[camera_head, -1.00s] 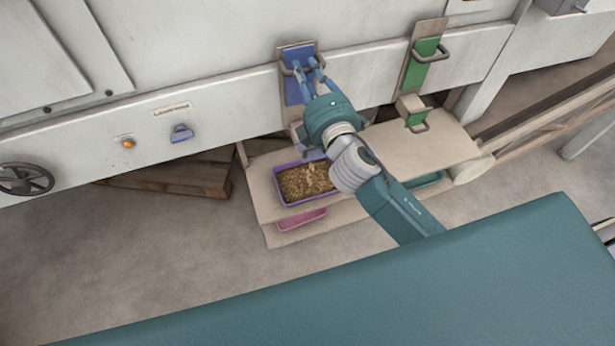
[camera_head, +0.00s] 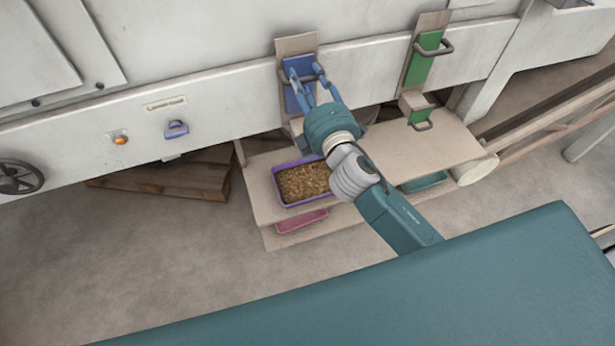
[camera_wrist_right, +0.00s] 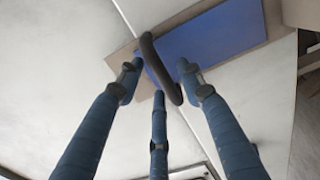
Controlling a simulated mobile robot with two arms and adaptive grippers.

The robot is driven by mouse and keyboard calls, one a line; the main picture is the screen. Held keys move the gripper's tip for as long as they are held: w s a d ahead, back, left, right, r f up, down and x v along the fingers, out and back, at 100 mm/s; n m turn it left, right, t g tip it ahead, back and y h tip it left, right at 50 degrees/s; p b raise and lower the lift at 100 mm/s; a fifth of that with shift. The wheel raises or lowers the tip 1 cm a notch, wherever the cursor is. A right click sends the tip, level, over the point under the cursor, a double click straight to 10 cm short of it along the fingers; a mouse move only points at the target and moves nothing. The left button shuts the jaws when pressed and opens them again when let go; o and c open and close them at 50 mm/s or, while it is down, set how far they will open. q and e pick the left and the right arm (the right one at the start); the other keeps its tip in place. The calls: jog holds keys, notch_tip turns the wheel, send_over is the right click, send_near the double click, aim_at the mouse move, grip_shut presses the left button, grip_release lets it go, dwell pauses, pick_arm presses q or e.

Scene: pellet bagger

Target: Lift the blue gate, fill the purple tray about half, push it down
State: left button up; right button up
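The blue gate (camera_head: 298,88) is a blue plate with a dark handle, set against a tan backing board on the machine front. My right gripper (camera_head: 307,76) is at this handle. Its fingers are spread on both sides of the bar; in the right wrist view the handle (camera_wrist_right: 160,68) passes between the open fingers (camera_wrist_right: 160,75). The purple tray (camera_head: 277,190) sits on a shelf below, left of my right wrist. Brown pellets cover its bottom, and its rim shows above them. My left gripper is not in view.
A green gate (camera_head: 424,60) with a handle is to the right, above a second green handled plate (camera_head: 420,117). A pink tray (camera_head: 300,221) and a teal tray (camera_head: 424,182) are lower down. A wooden pallet (camera_head: 160,178) lies left.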

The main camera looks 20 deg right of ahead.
jog(key=s, duration=0.7)
dwell(0.3)
jog(key=shift+d, duration=0.15)
dwell(0.7)
